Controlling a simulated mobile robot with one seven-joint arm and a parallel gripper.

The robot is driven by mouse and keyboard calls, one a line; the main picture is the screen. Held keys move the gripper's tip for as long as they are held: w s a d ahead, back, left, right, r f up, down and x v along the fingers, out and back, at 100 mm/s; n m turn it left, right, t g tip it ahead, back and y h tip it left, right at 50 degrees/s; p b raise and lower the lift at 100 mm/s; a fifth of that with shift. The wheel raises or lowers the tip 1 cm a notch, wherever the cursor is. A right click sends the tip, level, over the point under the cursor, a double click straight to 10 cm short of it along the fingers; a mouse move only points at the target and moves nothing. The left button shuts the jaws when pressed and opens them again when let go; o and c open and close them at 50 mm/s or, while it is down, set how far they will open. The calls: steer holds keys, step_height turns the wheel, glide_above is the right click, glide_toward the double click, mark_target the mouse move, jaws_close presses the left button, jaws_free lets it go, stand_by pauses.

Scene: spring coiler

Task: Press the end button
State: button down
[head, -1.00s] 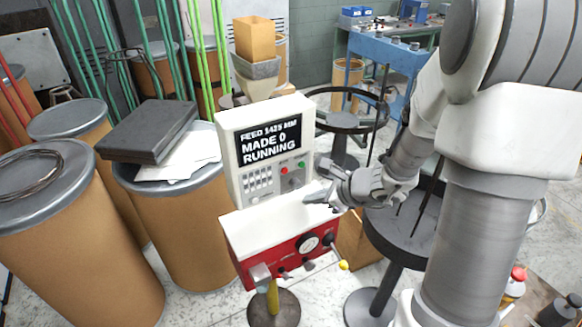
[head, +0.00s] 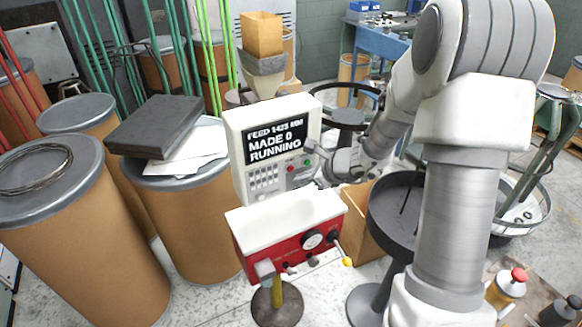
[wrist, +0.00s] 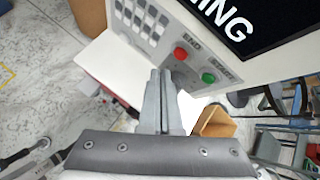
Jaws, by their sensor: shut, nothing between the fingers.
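The spring coiler's white control box (head: 240,150) has a screen (head: 277,142) reading "FEED 1425 MM, MADE 0, RUNNING". Below the screen are a red button (head: 290,168) and a green button (head: 307,162). In the wrist view the red button (wrist: 180,53), with a label that looks like "END", sits just beyond and right of my fingertips. The green button (wrist: 208,77) is farther right. My gripper (head: 309,147) is shut and empty at the right side of the box front. In the wrist view the fingertips (wrist: 160,73) appear apart from both buttons.
A grey keypad (wrist: 145,20) lies left of the buttons. The red coiler base (head: 290,243) with a white top, gauge and yellow-tipped lever is below. Barrels (head: 190,220) crowd the left. A cardboard box (head: 365,225) and a dark round stand (head: 400,205) are at right.

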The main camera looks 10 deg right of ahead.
steer(key=shift+w+a, duration=0.25)
steer(key=shift+w, duration=0.4)
steer(key=shift+w, duration=0.15)
stand_by(1.5)
steer(key=shift+w+a, duration=0.1)
steer(key=shift+w, duration=0.15)
steer(key=shift+w+a, duration=0.15)
steer(key=shift+w, duration=0.2)
stand_by(0.7)
steer(key=shift+s, duration=0.1)
steer(key=shift+s+d+b, duration=0.25)
steer(key=shift+s+b, duration=0.25)
steer(key=shift+s, duration=0.15)
